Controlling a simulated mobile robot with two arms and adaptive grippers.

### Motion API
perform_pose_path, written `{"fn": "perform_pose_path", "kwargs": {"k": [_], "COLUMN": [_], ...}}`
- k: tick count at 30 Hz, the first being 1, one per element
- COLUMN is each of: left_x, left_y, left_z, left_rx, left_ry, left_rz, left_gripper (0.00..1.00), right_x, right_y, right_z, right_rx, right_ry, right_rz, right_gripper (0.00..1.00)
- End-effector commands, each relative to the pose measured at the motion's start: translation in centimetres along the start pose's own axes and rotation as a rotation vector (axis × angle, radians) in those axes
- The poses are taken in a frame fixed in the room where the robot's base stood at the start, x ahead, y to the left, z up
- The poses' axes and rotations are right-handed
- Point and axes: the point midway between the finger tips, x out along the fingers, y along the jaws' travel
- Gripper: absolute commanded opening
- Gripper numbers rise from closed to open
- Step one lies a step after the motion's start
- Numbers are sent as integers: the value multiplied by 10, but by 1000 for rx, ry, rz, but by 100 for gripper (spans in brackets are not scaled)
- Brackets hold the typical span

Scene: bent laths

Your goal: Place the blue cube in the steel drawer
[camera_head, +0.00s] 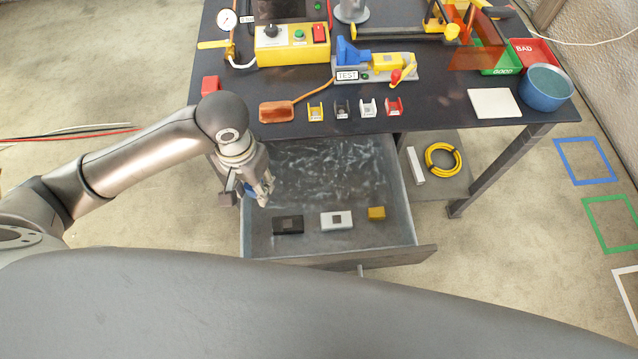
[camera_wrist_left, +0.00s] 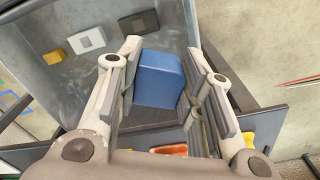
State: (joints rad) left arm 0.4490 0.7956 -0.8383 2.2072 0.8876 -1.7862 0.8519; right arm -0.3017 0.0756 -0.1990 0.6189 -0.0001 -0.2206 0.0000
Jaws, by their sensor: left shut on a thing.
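The blue cube (camera_wrist_left: 158,80) is between the fingers of my left gripper (camera_wrist_left: 165,85) in the left wrist view. The fingers are shut on it. In the head view my left gripper (camera_head: 258,190) is at the left side of the open steel drawer (camera_head: 330,245), and only a sliver of the blue cube (camera_head: 249,188) shows there. I cannot tell exactly how high the cube is above the drawer's floor. The drawer is pulled out under the dark table and holds a dark block (camera_head: 288,225), a white block (camera_head: 336,221) and a yellow block (camera_head: 376,213) near its front. My right gripper is not in view.
The dark workbench (camera_head: 440,110) carries a yellow control box (camera_head: 292,45), a test fixture (camera_head: 375,68), several small coloured holders and a blue round tub (camera_head: 545,88). The drawer's middle and back floor is bare. A yellow cable coil (camera_head: 443,147) lies right of the drawer.

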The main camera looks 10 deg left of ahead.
Motion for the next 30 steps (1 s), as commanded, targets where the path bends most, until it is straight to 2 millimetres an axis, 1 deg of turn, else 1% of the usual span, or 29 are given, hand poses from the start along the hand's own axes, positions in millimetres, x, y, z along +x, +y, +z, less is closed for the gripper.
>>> {"fn": "perform_pose_path", "kwargs": {"k": [1, 3, 6, 9, 15, 18, 21, 25, 29, 30], "left_x": [26, 42, 59, 70, 82, 86, 88, 90, 98, 102], "left_y": [-3, -7, -14, -19, -28, -31, -33, -31, -21, -17], "left_z": [4, 6, 7, 7, 4, 4, 4, -2, -19, -27], "left_rx": [69, 193, 380, 565, 881, 988, 1057, 1093, 1098, 1097], "left_ry": [-4, -4, -4, -5, -6, -7, -8, -6, -4, -4], "left_rz": [-2, -7, -12, -13, -11, -10, -10, -8, -5, -6], "left_gripper": [12, 12, 12, 12, 12, 12, 12, 12, 12, 12], "right_x": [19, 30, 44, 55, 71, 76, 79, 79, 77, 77], "right_y": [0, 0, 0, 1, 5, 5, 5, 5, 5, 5], "right_z": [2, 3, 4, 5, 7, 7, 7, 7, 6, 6], "right_rx": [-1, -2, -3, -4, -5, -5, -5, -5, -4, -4], "right_ry": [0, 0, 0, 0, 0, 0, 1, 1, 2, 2], "right_rz": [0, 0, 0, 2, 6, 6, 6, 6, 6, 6], "right_gripper": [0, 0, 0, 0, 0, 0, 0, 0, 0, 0]}}
